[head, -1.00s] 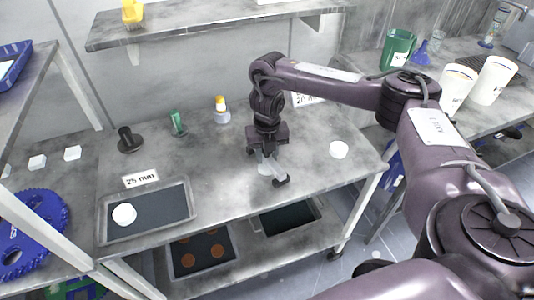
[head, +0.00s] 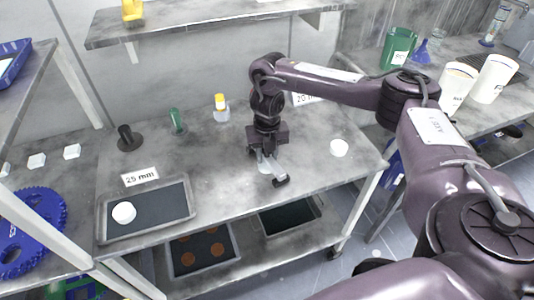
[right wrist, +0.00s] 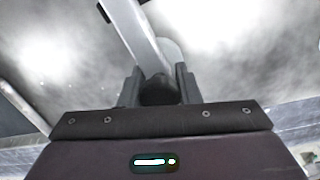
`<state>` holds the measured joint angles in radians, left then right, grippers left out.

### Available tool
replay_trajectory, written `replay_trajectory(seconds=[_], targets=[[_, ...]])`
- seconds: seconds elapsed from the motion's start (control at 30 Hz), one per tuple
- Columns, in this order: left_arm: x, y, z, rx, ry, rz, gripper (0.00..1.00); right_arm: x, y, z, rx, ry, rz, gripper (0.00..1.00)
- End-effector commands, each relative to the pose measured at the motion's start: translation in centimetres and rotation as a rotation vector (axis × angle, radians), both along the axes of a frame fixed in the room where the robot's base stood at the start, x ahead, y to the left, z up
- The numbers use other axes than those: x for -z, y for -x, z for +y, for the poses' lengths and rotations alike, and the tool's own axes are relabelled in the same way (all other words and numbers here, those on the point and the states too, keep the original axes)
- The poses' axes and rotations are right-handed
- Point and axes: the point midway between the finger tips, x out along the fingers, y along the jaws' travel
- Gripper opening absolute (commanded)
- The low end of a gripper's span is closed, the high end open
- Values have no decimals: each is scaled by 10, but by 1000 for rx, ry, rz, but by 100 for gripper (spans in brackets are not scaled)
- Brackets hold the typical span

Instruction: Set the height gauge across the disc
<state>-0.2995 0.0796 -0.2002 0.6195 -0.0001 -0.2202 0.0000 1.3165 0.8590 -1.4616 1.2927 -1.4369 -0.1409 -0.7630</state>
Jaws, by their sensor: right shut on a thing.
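My right gripper (head: 266,150) is low over the middle of the table, pointing down. It is shut on the height gauge (head: 275,171), a grey bar with a dark foot at its near end. In the right wrist view the bar (right wrist: 135,33) runs up and left from the dark part between the fingers. A pale round disc (right wrist: 174,56) shows partly behind the bar there; I cannot tell whether the gauge touches it. Another white disc (head: 124,212) lies in the grey tray at left, and a white round piece (head: 339,147) is at right. My left gripper is out of view.
The shallow tray (head: 148,231) with a dark mat lies by a "25 mm" card (head: 140,177). A black post (head: 129,138), a green item (head: 177,121) and a yellow-capped bottle (head: 221,109) stand at the back. A shelf (head: 190,29) overhangs. Table right of the gripper is mostly clear.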

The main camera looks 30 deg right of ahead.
Motion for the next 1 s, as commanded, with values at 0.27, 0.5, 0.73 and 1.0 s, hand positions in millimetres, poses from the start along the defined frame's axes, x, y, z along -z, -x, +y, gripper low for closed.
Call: replay_trajectory(seconds=[0.27, 0.5, 0.73, 1.0], targets=[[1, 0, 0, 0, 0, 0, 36, 2, 0, 0, 0, -1, -1, 0], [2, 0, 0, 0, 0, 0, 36, 4, 0, 0, 0, -1, -1, 0], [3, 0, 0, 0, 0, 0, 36, 6, 0, 0, 0, -1, -1, 0], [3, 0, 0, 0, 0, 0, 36, 6, 0, 0, 0, 0, 0, 55]])
